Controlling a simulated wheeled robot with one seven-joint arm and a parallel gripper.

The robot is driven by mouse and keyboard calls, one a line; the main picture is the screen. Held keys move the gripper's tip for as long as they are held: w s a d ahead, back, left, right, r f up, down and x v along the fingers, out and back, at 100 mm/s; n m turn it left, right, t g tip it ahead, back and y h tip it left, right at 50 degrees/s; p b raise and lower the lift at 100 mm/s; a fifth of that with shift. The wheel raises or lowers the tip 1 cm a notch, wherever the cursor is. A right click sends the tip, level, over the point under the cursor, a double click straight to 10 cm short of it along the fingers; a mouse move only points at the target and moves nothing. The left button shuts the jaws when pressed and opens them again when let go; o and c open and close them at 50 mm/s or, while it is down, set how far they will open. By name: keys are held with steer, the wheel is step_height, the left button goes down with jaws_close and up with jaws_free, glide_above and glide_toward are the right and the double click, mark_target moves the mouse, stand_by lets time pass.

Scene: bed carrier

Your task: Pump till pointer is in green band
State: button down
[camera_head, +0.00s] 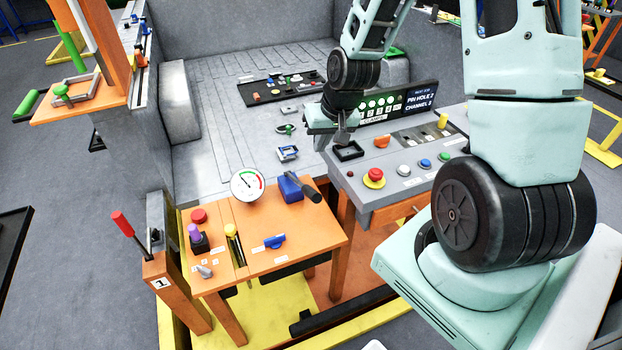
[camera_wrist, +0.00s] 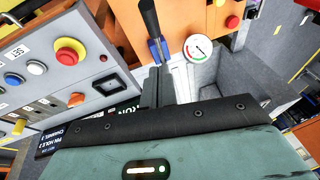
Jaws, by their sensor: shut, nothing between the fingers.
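The round white gauge (camera_head: 247,184) stands at the back of the orange bench, with coloured bands on its dial; it also shows in the wrist view (camera_wrist: 198,48). Its thin pointer is too small to place surely against the green band. Beside it is the blue pump (camera_head: 289,190) with a black handle (camera_head: 310,184) sticking out to the right. In the wrist view the black handle (camera_wrist: 148,18) rises from the blue body (camera_wrist: 155,50), beyond the fingertips. My gripper (camera_head: 341,137) is shut and empty, above the grey console, apart from the pump. The wrist view shows its fingers (camera_wrist: 158,76) together.
The grey console (camera_head: 375,204) carries a red button (camera_head: 374,176), other buttons and a dark square recess (camera_head: 348,152). A sign panel (camera_head: 400,101) stands close behind my gripper. The bench also holds a red button (camera_head: 199,215) and a yellow-topped lever (camera_head: 231,231). A red-handled lever (camera_head: 122,223) stands left.

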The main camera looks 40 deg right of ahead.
steer(key=shift+d+f, duration=0.2)
steer(key=shift+d, duration=0.45)
steer(key=p, duration=0.3)
glide_above(309, 186)
steer(key=s+d, duration=0.1)
step_height(309, 186, down, 9)
steer(key=f, duration=0.1)
steer(key=s+f, duration=0.1)
steer(key=shift+a+f+p, duration=0.35)
steer(key=shift+a+p, duration=0.05)
steer(key=shift+s+a+f, duration=0.15)
steer(key=shift+s+f, duration=0.1)
steer(key=shift+f, duration=0.35)
steer(key=shift+f, duration=0.1)
